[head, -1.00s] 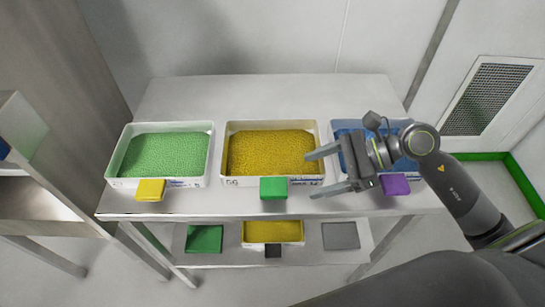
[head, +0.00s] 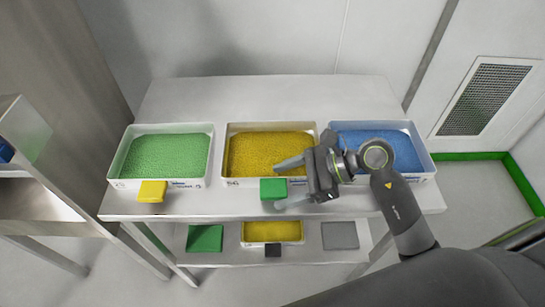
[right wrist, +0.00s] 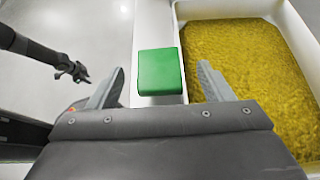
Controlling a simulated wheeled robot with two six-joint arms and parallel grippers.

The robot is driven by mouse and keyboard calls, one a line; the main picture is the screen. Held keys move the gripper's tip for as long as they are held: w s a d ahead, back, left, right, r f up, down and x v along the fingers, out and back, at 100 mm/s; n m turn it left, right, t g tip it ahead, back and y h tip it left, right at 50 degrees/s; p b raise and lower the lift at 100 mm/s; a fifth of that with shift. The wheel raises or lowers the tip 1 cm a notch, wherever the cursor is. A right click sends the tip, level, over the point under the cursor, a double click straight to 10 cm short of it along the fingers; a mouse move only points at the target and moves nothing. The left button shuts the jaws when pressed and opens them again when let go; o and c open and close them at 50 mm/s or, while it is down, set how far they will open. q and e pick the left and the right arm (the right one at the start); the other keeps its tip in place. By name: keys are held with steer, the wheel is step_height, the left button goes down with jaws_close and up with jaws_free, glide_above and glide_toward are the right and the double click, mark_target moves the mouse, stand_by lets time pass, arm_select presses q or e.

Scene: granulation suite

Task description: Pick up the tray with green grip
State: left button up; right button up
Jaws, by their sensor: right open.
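The tray with green grip (head: 233,152) is a white tray of yellow granules in the middle of the table. Its green grip (head: 273,188) sticks out from the front wall. The grip and tray wall also show in the right wrist view (right wrist: 160,72). My right gripper (head: 277,186) is open and empty, its fingers pointing at the grip from the right. In the right wrist view the fingertips lie on either side of the grip; I cannot tell whether they touch it. My left gripper (right wrist: 78,72) appears small and far off at the left of that view.
A tray of green granules (head: 117,160) with a yellow grip (head: 151,190) stands left. A tray of blue granules (head: 427,157) stands right, partly behind my arm. The lower shelf (head: 310,249) holds a yellow tray and flat pieces. The table's back (head: 270,95) is clear.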

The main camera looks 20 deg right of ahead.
mark_target(273, 187)
steer(key=shift+x, duration=1.55)
steer(key=shift+r, duration=0.1)
steer(key=c, duration=1.3)
step_height(273, 187, up, 10)
